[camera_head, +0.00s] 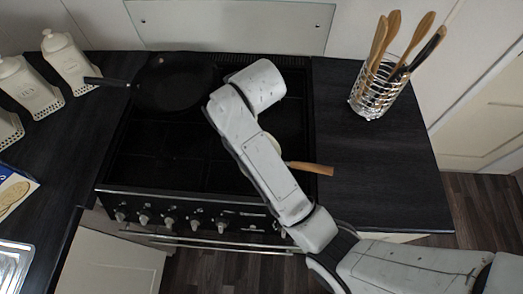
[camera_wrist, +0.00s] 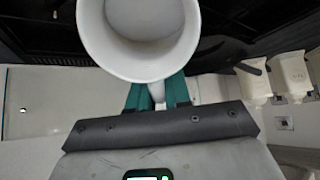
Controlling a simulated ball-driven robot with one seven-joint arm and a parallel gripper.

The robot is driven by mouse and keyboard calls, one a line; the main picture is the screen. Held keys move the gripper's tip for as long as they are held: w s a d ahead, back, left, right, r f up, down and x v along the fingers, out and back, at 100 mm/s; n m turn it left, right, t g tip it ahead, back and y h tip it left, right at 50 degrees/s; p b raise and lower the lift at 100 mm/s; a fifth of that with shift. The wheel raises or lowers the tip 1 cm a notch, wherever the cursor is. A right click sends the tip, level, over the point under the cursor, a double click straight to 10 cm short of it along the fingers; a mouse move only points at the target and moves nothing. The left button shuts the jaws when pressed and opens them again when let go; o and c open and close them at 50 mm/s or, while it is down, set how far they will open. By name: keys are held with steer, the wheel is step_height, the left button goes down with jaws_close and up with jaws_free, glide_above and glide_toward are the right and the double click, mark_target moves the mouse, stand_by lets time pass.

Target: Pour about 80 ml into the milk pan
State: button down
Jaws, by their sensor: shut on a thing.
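My gripper (camera_wrist: 158,96) shows in the wrist view with teal fingers, shut on the handle of a white jug (camera_wrist: 92,38). The jug's round rim faces the camera and its inside looks pale; I cannot tell the liquid level. The milk pan (camera_head: 311,168) shows in the head view only as a wooden handle and a sliver of pale rim on the right of the hob. My arm covers most of it. The gripper and jug are hidden behind my arm in the head view, so I cannot tell their exact place over the pan.
A black frying pan (camera_head: 174,83) sits on the hob's back left. A wire holder (camera_head: 371,98) with wooden utensils stands on the right worktop, which is otherwise clear. Cream canisters (camera_head: 67,62) stand at the left. Knobs (camera_head: 170,221) line the cooker front.

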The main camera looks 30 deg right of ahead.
steer(key=shift+s+r+t, duration=0.5)
steer(key=shift+r+t, duration=0.35)
steer(key=shift+t, duration=0.25)
steer(key=shift+s+r+t, duration=0.25)
steer(key=shift+r+t, duration=0.1)
steer(key=shift+t, duration=0.25)
steer(key=shift+s+r, duration=0.1)
steer(key=shift+r, duration=0.05)
steer(key=shift+s+t+b, duration=0.1)
steer(key=shift+t+b, duration=0.2)
steer(key=shift+b, duration=0.25)
steer(key=shift+s+r+t+b, duration=0.1)
steer(key=shift+r+t+b, duration=0.2)
steer(key=shift+b, duration=0.05)
steer(key=shift+s+r+t+b, duration=0.55)
steer(key=shift+t+b, duration=0.35)
steer(key=shift+b, duration=1.5)
steer(key=shift+s, duration=0.1)
